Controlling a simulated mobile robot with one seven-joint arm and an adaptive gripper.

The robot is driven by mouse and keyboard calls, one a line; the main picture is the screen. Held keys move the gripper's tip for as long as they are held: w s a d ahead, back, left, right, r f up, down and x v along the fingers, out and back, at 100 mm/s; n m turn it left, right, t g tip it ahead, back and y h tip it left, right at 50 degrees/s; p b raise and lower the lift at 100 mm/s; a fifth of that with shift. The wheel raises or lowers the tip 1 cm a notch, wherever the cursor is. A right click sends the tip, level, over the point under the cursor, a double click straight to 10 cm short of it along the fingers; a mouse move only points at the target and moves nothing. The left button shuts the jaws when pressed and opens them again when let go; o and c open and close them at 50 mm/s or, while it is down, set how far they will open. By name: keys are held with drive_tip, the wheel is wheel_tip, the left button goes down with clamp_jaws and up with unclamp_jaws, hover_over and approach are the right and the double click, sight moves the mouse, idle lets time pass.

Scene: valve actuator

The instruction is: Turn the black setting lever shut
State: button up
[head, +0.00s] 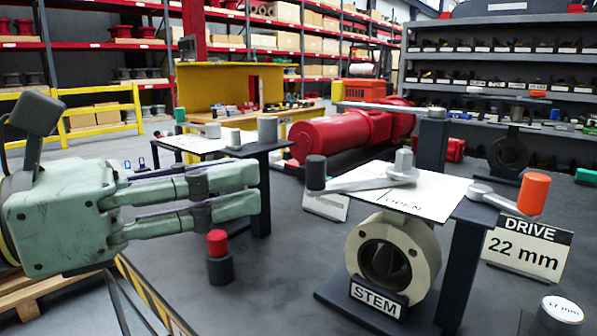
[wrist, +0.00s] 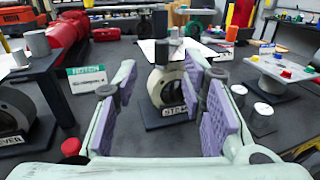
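The setting lever (head: 358,184) is a grey arm with a black knob (head: 316,172) at its left end and a hub at its right end. It lies over a white plate marked OPEN (head: 428,200) on top of a round valve body (head: 392,262) labelled STEM. The valve body also shows between my fingers in the wrist view (wrist: 172,84). My gripper (head: 250,188) is left of the black knob, apart from it, pointing right. In the wrist view my gripper (wrist: 160,72) is open and empty, its purple pads wide apart.
An orange knob (head: 533,192) on a second lever sits at the valve's right, above a DRIVE 22 mm sign (head: 525,250). A red-topped dark cylinder (head: 218,256) stands below my fingers. A dark table (head: 262,190) is behind my gripper. The air between gripper and black knob looks clear.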

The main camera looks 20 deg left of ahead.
sight(308, 164)
drive_tip(key=p+x, duration=0.2)
drive_tip(key=x, duration=0.8)
drive_tip(key=shift+w+d, duration=0.2)
drive_tip(key=shift+d, duration=0.05)
drive_tip(key=shift+c, duration=0.4)
clamp_jaws()
